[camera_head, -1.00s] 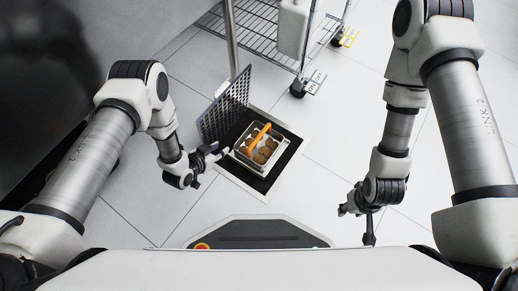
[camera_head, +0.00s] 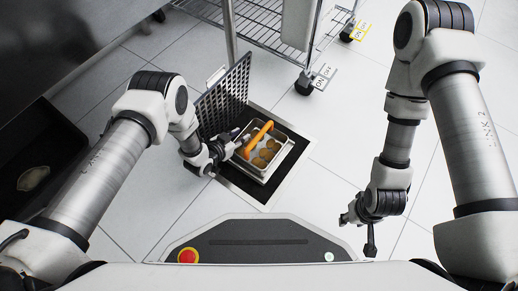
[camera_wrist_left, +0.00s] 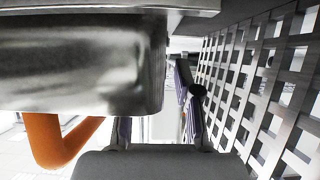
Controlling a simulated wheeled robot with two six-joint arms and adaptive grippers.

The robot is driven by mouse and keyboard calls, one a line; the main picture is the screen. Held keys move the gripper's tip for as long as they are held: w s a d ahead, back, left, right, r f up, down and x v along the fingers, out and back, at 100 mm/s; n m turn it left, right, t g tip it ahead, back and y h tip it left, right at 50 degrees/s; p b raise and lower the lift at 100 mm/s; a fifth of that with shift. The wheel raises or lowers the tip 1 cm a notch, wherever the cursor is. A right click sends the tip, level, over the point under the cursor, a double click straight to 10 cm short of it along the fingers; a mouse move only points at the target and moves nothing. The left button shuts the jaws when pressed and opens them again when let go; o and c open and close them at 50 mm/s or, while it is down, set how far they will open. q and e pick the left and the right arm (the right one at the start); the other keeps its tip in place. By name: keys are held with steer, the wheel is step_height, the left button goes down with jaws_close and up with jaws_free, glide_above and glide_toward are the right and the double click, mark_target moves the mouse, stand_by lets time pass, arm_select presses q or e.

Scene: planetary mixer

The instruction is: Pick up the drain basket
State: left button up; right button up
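The drain basket is a small metal pan (camera_head: 281,143) with an orange handle (camera_head: 257,138) and several brown round pieces inside. It sits in a dark floor opening (camera_head: 262,190). In the left wrist view its metal wall (camera_wrist_left: 80,65) fills the upper left, with the orange handle (camera_wrist_left: 55,140) below. My left gripper (camera_head: 241,142) is at the basket's left side, close to the handle. Its fingers (camera_wrist_left: 158,112) stand apart in the wrist view, with no object visibly clamped; contact with the handle cannot be told. My right gripper (camera_head: 359,226) is open and empty above the floor, away from the basket.
A perforated drain cover (camera_head: 222,100) stands raised close behind my left gripper. A wire shelf rack (camera_head: 275,38) on casters is at the back. A black bin (camera_head: 35,150) with a brownish item is at the far left. The tiled floor right of the opening is clear.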

arm_select(q)
jaws_close()
steer(key=shift+r, duration=0.1)
